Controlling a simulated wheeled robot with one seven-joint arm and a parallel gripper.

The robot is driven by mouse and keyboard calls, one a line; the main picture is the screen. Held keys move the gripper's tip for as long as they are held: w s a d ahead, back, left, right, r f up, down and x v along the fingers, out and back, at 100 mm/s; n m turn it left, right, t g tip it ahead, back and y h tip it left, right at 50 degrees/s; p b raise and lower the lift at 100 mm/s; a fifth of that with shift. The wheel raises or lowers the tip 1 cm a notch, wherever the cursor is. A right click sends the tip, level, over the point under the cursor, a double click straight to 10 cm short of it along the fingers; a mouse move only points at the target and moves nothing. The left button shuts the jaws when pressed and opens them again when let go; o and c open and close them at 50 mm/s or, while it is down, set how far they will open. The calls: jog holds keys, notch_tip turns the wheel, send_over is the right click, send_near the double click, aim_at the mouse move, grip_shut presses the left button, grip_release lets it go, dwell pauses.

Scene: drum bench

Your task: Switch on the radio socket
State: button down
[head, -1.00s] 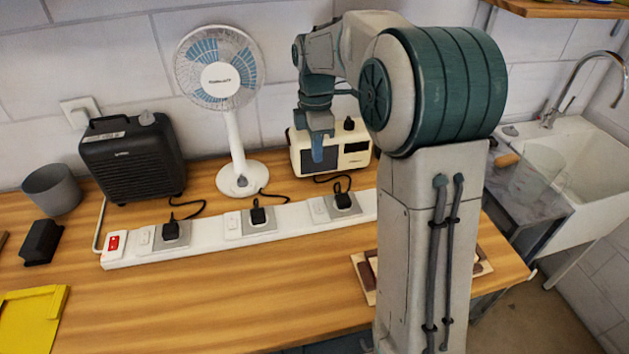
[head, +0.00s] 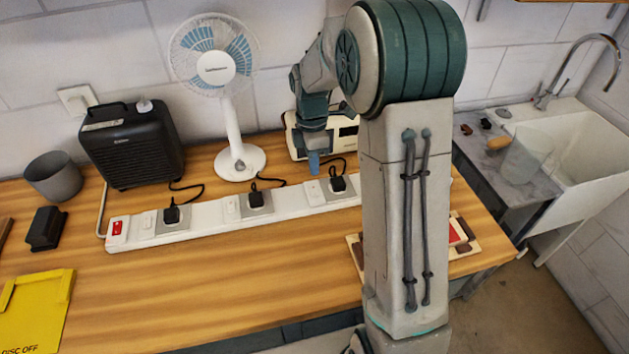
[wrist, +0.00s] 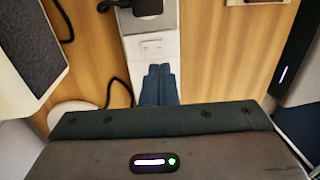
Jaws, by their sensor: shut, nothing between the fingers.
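The white power strip (head: 205,215) lies along the bench with several switches and three black plugs. The cream radio (head: 298,143) stands behind its right end, partly hidden by my arm. Its cord appears to run to the right-hand plug (head: 338,184). The small white switch (head: 313,192) is left of that plug; it also shows in the wrist view (wrist: 152,47), but its on/off position is unclear. My gripper (head: 313,168) is shut and empty, pointing down near this switch. In the wrist view its fingertips (wrist: 158,72) appear just below the switch plate; contact cannot be told.
The white fan (head: 230,130) and black heater (head: 132,143) stand behind the strip. A red rocker (head: 117,228) is at its left end. A grey cup (head: 53,177), black block (head: 45,229) and yellow panel (head: 37,305) are at left.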

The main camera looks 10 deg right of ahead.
aim_at(315, 193)
jog(key=f, duration=0.2)
jog(key=f+p, duration=0.1)
jog(key=f, duration=0.3)
jog(key=shift+s+f, duration=0.2)
jog(key=shift+s, duration=0.2)
